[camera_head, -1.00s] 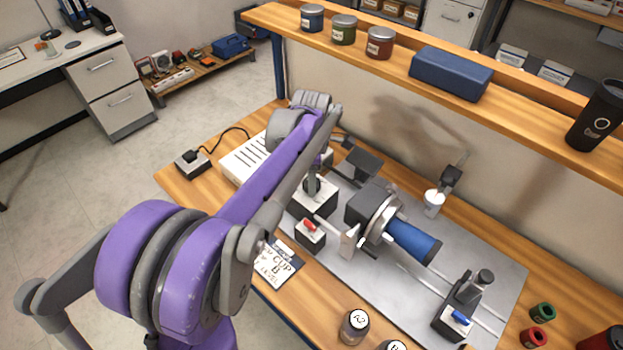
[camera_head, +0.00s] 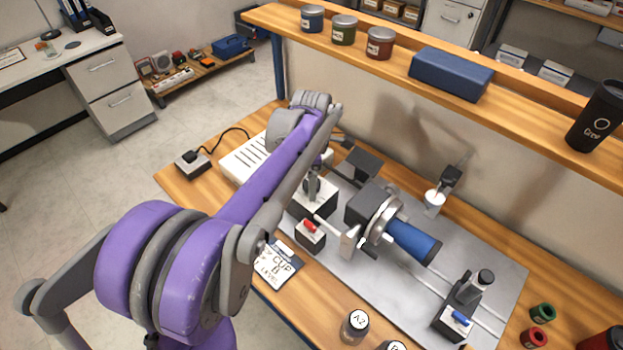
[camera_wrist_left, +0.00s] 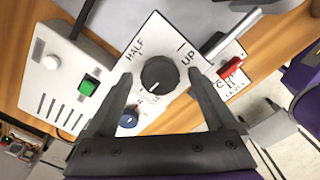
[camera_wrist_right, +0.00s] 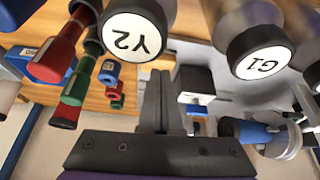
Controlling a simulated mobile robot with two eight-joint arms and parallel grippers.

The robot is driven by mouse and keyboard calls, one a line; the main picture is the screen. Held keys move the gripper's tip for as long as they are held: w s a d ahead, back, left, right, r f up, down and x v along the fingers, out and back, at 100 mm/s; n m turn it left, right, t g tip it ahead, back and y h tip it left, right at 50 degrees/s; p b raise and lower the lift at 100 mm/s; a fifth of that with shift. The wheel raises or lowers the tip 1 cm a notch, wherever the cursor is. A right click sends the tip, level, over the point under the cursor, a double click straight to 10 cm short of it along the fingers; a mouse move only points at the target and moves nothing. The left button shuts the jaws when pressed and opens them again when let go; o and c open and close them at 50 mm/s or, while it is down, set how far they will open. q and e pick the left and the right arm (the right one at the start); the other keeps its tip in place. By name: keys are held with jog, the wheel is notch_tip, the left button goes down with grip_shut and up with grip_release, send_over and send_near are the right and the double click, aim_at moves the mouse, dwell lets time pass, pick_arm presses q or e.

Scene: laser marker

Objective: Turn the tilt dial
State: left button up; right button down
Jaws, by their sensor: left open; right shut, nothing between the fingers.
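The tilt dial (camera_wrist_left: 159,73) is a round dark knob with a light pointer mark, on a white plate (camera_wrist_left: 150,38) lettered "HALF" and "UP". My left gripper (camera_wrist_left: 160,80) is open, with one finger on each side of the dial. I cannot tell whether the fingers touch it. In the head view my left gripper (camera_head: 313,186) reaches down over the dial's box (camera_head: 322,208), and the dial itself is mostly hidden. My right gripper (camera_wrist_right: 158,80) is shut and empty, and shows only in its wrist view.
Beside the dial are a small box with a red lever (camera_head: 309,227) and the rotary chuck holding a blue cup (camera_head: 411,240). A white controller box (camera_wrist_left: 70,75) with a green button (camera_wrist_left: 89,86) stands on the other side. Labelled jars, such as Y2 (camera_wrist_right: 136,35), are near my right gripper.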

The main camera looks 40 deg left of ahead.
pick_arm(q)
notch_tip(320, 180, up, 11)
jog(key=shift+p, duration=0.35)
pick_arm(e)
jog(key=shift+w+r, duration=0.15)
jog(key=shift+r, duration=0.3)
pick_arm(q)
notch_tip(320, 180, up, 7)
jog(key=p, duration=0.4)
pick_arm(e)
notch_tip(320, 180, up, 6)
jog(key=w, duration=0.2)
jog(key=shift+w+f+t, duration=0.15)
jog(key=shift+f+t, duration=0.05)
jog(key=shift+t, duration=0.1)
pick_arm(q)
jog(key=shift+s+f, duration=0.1)
